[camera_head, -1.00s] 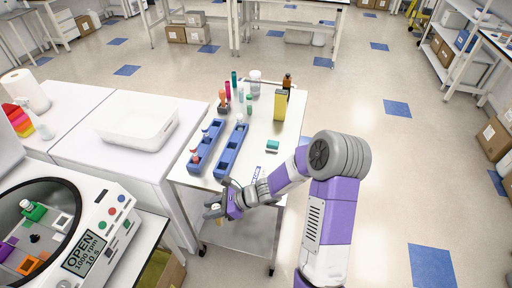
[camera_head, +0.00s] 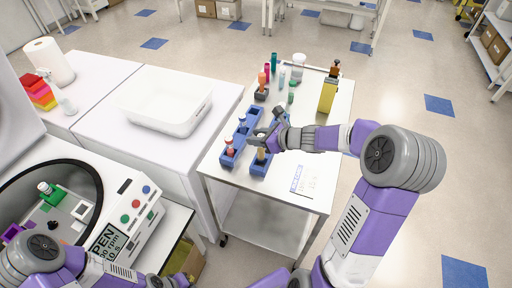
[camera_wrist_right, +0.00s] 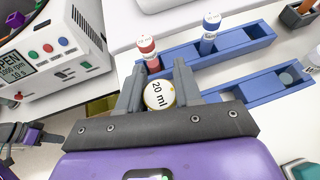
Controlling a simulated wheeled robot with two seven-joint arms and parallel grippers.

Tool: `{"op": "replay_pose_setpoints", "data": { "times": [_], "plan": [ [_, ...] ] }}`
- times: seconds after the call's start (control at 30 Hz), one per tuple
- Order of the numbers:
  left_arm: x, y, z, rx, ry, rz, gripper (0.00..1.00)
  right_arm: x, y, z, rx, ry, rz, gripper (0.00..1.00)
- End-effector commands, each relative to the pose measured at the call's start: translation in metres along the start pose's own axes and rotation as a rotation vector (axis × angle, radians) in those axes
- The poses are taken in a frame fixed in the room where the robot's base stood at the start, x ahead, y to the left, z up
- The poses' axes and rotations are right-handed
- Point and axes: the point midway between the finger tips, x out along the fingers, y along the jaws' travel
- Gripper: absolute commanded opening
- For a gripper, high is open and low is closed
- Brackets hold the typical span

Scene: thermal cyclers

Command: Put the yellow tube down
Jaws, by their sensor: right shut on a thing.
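My right gripper (camera_head: 264,140) is shut on the yellow tube (camera_head: 261,154), which hangs upright at the near end of the right blue rack (camera_head: 257,170). In the right wrist view the tube's white cap (camera_wrist_right: 159,94), marked 20 ml with a yellow rim, sits between the two fingers. I cannot tell whether the tube's lower end is inside a slot.
Several tubes, a white jar (camera_head: 299,60), a brown bottle (camera_head: 335,69) and a yellow box (camera_head: 327,95) stand at the table's far end. A white tray (camera_head: 168,105) is on the left bench. A centrifuge (camera_head: 130,222) is near left. The table's near right is mostly clear.

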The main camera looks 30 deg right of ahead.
Motion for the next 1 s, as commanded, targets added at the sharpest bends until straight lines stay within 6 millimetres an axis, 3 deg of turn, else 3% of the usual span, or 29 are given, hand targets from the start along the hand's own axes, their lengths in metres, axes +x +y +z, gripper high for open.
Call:
{"op": "replay_pose_setpoints", "data": {
  "times": [0.37, 0.83, 0.87, 1.0],
  "plan": [
    [0.022, -0.008, -0.001, 0.000, 0.000, 0.000, 0.00, 0.026, 0.001, -0.046, 0.001, 0.000, 0.002, 0.05],
    [0.027, -0.010, -0.002, 0.000, 0.001, 0.000, 0.00, 0.029, 0.001, -0.052, -0.002, -0.001, 0.001, 0.05],
    [0.025, -0.009, -0.001, 0.000, 0.001, 0.000, 0.00, 0.029, 0.001, -0.051, -0.002, -0.001, 0.001, 0.39],
    [0.025, -0.009, -0.001, 0.000, 0.001, 0.000, 0.00, 0.028, 0.001, -0.051, -0.002, -0.001, 0.001, 0.60]
  ]
}}
